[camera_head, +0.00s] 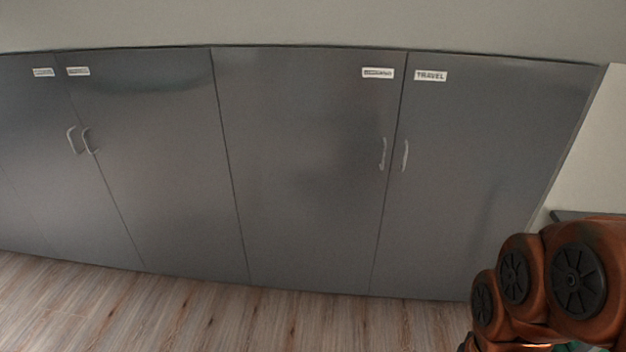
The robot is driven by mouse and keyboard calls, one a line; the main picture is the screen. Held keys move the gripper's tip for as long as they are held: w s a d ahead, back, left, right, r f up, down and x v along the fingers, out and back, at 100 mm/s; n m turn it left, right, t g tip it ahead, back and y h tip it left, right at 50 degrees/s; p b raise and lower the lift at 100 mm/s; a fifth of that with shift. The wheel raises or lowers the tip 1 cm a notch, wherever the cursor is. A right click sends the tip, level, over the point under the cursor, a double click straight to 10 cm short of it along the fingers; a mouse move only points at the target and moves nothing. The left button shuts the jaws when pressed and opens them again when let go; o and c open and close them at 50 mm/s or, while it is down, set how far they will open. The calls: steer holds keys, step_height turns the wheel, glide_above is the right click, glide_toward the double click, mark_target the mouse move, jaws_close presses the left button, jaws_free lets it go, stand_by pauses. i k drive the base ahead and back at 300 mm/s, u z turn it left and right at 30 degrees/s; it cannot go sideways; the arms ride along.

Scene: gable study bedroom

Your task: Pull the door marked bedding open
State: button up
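A row of grey cupboard doors stands along the wall in the head view. The far right door (480,180) has a label (431,76) reading TRAVEL and a handle (405,155) near its left edge. The door to its left (300,170) has a blurred label (378,73) and a handle (383,154) near its right edge. Two more labels, one on the left door (43,72) and one on the left-middle door (78,71), are too blurred to read. I cannot tell which door is marked bedding. All doors look shut. My gripper is not in view.
My orange arm links fill the lower right corner. The wooden floor (190,315) in front of the doors is clear where it shows. A pale wall (595,150) and a dark-topped surface (580,214) are at the right, beyond the cupboards.

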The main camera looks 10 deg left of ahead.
mark_target(309, 132)
steer(key=k, duration=0.65)
steer(key=z, duration=0.15)
steer(key=i, duration=0.6)
steer(key=u, duration=0.7)
steer(key=i, duration=0.6)
steer(key=u, duration=0.7)
